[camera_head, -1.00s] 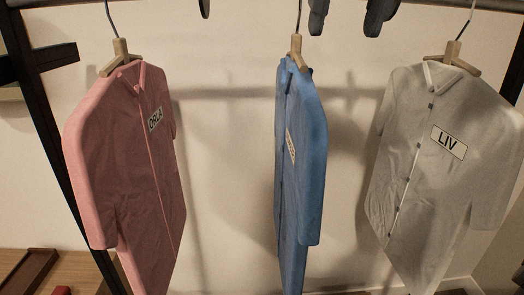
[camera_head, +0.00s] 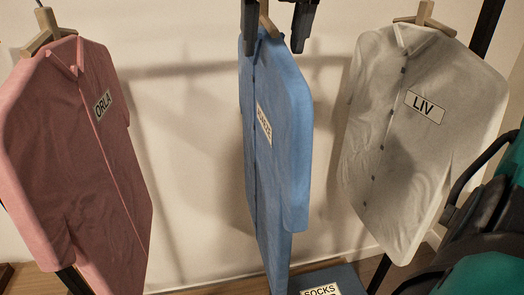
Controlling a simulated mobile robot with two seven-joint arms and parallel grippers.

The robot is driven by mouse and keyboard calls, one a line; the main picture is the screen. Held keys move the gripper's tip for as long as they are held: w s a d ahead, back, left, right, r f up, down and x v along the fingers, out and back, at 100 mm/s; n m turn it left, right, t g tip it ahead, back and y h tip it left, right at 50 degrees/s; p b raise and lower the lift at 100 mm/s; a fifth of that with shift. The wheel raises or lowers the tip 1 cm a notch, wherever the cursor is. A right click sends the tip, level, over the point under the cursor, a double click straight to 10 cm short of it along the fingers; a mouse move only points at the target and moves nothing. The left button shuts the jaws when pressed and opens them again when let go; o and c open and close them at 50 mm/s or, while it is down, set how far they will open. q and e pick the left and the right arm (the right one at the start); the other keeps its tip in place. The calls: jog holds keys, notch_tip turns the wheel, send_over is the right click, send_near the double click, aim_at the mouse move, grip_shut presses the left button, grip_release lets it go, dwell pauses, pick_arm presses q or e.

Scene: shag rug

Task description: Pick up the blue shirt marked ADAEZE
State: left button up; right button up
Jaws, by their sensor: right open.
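The blue shirt (camera_head: 283,130) hangs in the middle on a wooden hanger (camera_head: 267,18), turned partly side-on. Its name tag (camera_head: 264,124) is seen at a steep slant and is hard to read. My right gripper (camera_head: 277,27) is at the top of the view, above the shirt's collar. It is open and empty, with its two dark fingers apart on either side of the hanger's line in the picture. I cannot tell whether they touch it. My left gripper is not in view.
A pink shirt marked ORLA (camera_head: 80,150) hangs left and a pale grey shirt marked LIV (camera_head: 410,130) right, with gaps beside the blue one. A box labelled SOCKS (camera_head: 345,278) is below. A teal and black object, perhaps a bag (camera_head: 490,275), fills the lower right.

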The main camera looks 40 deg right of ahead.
jog(key=x, duration=0.4)
jog(key=shift+s+d+f, duration=0.1)
jog(key=shift+f, duration=0.1)
jog(key=shift+c, duration=0.2)
grip_shut()
jog(key=shift+r, duration=0.1)
